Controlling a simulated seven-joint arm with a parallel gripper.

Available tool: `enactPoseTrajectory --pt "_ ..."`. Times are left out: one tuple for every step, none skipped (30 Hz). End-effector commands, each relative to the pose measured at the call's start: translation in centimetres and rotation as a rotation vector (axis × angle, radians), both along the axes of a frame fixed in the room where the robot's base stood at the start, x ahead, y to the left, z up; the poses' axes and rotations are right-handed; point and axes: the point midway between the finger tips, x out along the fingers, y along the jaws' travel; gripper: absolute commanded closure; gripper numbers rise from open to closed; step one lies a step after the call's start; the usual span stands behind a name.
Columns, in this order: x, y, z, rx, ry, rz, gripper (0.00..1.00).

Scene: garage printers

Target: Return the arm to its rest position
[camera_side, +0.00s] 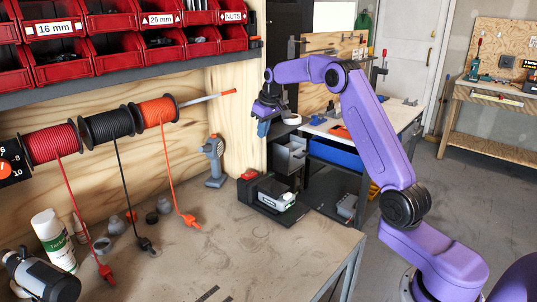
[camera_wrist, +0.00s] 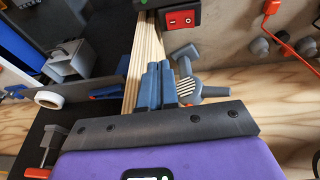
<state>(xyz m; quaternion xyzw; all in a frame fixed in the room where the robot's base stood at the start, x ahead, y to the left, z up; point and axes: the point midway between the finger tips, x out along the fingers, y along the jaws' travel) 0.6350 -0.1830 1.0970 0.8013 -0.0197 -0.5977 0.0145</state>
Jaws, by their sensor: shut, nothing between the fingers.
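My purple arm is raised and bent in the side view, above the right end of the workbench (camera_side: 250,237). My gripper (camera_side: 263,128) hangs from its end, pointing down, clear of the bench top. In the wrist view, the two blue-grey fingers of my gripper (camera_wrist: 159,68) lie together, with nothing held between them. No object touches the fingers in either view.
A charger with a red block (camera_side: 268,192) stands on the bench below my gripper. A grey hand tool (camera_side: 213,162) stands left of it. Spools (camera_side: 108,128) with hanging cables and red bins (camera_side: 115,50) are further left.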

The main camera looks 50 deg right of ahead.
Motion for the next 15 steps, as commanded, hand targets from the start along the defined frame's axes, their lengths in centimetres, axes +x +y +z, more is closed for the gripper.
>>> enactPoseTrajectory --pt "0.0 0.0 0.0 0.0 0.0 0.0 1.0" --pt "0.0 0.1 0.0 0.0 0.0 0.001 1.0" --pt "0.0 0.3 0.0 0.0 0.0 0.005 1.0" --pt "0.0 0.6 0.1 0.001 0.001 0.011 1.0" --pt "-0.1 1.1 0.2 0.001 0.002 0.018 1.0" --pt "-0.2 1.9 0.3 0.003 0.005 0.031 1.0" --pt "-0.4 2.7 0.4 0.003 0.008 0.044 1.0" --pt "-0.6 3.7 0.5 0.005 0.011 0.06 1.0" --pt "-1.0 5.1 0.7 0.007 0.017 0.084 1.0" --pt "-1.4 6.4 0.9 0.008 0.021 0.106 1.0" --pt "-1.9 7.6 1.0 0.01 0.026 0.128 1.0" --pt "-2.6 9.4 1.2 0.012 0.033 0.159 1.0" --pt "-3.2 10.6 1.3 0.013 0.038 0.181 1.0" --pt "-3.9 11.8 1.4 0.014 0.044 0.202 1.0" --pt "-4.8 13.3 1.5 0.015 0.052 0.233 1.0"
